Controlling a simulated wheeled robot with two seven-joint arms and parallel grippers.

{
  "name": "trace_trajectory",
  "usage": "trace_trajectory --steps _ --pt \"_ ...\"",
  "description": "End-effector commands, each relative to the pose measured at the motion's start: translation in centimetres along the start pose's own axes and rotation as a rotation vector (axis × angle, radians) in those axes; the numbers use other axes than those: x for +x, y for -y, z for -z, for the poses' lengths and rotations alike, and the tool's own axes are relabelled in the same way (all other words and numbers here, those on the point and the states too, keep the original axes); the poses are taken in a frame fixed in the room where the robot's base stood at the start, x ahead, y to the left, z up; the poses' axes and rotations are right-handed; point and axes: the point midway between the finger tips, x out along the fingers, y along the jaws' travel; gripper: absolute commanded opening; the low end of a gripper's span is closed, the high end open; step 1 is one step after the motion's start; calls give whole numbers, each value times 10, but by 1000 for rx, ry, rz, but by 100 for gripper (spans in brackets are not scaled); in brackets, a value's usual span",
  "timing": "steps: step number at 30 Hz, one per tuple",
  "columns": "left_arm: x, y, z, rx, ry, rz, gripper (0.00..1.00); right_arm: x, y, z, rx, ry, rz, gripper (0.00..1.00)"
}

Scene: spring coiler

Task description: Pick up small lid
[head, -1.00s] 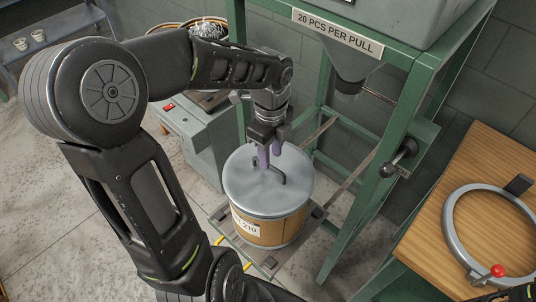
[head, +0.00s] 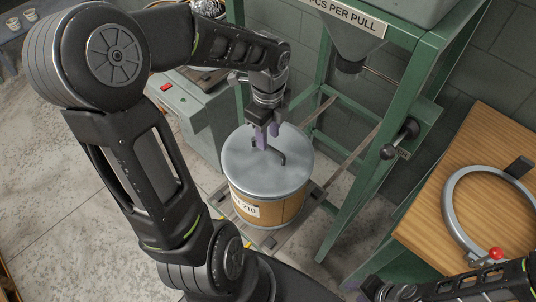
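The small lid (head: 240,170) is a round grey metal disc with a dark bar handle (head: 280,157). It sits flat on a tan drum (head: 279,210) with a white label. My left gripper (head: 268,138) points down over the lid's middle, with its two purple fingers a little apart at the handle. They hide part of the handle, and whether they touch it cannot be told. My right arm shows at the lower right, but its fingers are not visible.
The drum stands on a low platform (head: 268,238) in a green frame (head: 353,190) under a hopper (head: 353,48). A grey-green cabinet (head: 205,125) is close on the left. A wooden table (head: 430,220) with a grey ring (head: 449,220) and red knob is at right.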

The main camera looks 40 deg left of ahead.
Motion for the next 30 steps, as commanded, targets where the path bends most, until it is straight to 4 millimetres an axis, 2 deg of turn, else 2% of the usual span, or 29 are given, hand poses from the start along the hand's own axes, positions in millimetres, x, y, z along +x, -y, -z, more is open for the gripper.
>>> trace_trajectory --steps 5,12,14,30 --pt "10 -1 0 0 -1 -3 35 -3 1 0 0 1 -1 36" --pt "46 -1 0 0 -2 -4 35 -5 2 -1 1 2 -2 36" --pt "50 -1 0 0 -1 -2 35 -5 2 -1 1 2 -2 36" --pt "52 0 0 0 0 0 35 -5 2 -1 1 2 -2 36"
